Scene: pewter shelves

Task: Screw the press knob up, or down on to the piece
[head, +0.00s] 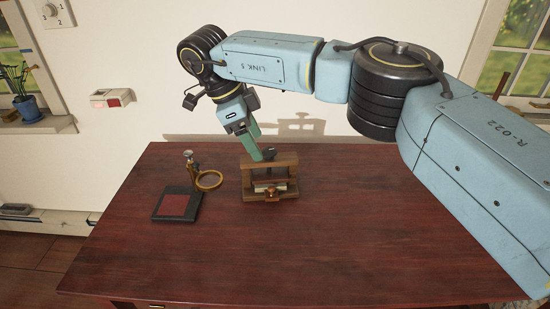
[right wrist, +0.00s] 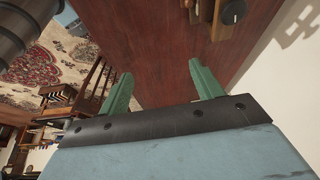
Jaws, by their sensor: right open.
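A small wooden press (head: 270,164) stands upright on the dark red table. Its dark round knob (head: 269,153) sits on top of the crossbeam, and a pale piece (head: 268,187) shows low inside the frame. My right gripper (head: 255,155) reaches down behind and just left of the knob, its green fingers partly hidden by the press. In the right wrist view the gripper (right wrist: 160,70) is open with nothing between its fingers. There the knob (right wrist: 233,11) and part of the press (right wrist: 203,10) lie beyond and right of the fingers. My left gripper is not in view.
Left of the press stand a brass ring on a stand (head: 209,181) and a black pad with a red top (head: 176,204). The table (head: 300,250) is clear in front and to the right. A white wall (head: 140,60) rises behind it.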

